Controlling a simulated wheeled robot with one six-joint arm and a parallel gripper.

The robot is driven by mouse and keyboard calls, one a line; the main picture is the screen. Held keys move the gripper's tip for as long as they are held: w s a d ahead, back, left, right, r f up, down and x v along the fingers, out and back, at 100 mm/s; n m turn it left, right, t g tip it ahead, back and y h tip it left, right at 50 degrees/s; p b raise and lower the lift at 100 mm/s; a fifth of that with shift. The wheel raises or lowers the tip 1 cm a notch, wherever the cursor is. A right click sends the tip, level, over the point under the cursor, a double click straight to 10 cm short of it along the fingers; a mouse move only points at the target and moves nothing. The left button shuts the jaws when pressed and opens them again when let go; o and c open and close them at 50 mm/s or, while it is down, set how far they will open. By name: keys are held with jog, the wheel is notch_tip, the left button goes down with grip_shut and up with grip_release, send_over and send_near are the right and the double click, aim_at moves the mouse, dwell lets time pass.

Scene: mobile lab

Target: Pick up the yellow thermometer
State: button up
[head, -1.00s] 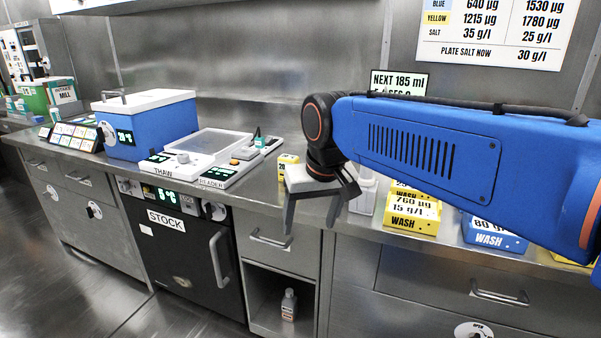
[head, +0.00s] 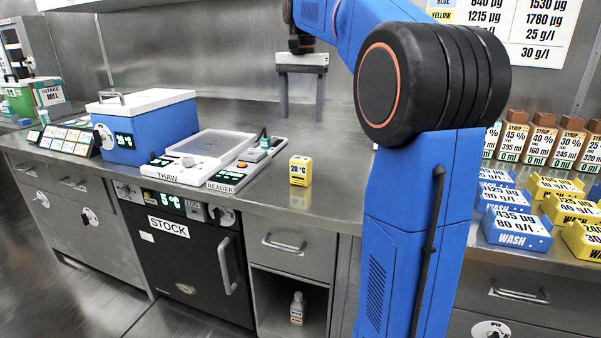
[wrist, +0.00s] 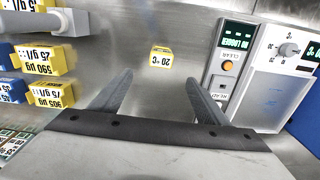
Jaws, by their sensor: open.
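The yellow thermometer (head: 300,171) is a small upright yellow block with a white display reading 20 °C. It stands on the steel counter, right of the reader. In the wrist view the thermometer (wrist: 161,57) appears upside down, ahead of my fingers and between their lines. My gripper (head: 301,112) is open and empty, raised above the counter behind the thermometer in the head view. Its two fingers also show in the wrist view (wrist: 157,90), apart from the thermometer and not touching it.
The reader (head: 226,178) and thaw plate (head: 190,165) sit left of the thermometer. Yellow and blue wash blocks (head: 515,228) and syrup boxes (head: 540,140) stand at the right. A blue cooler (head: 150,130) stands farther left. Counter around the thermometer is clear.

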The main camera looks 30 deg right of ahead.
send_near(301, 158)
notch_tip(301, 158, down, 7)
jog(key=shift+d+r, duration=0.1)
jog(key=shift+d, duration=0.05)
jog(key=shift+a+f, duration=0.15)
jog(key=shift+f, duration=1.2)
jog(key=shift+a+f, duration=0.1)
jog(key=shift+f, duration=1.25)
jog(key=c, duration=1.2)
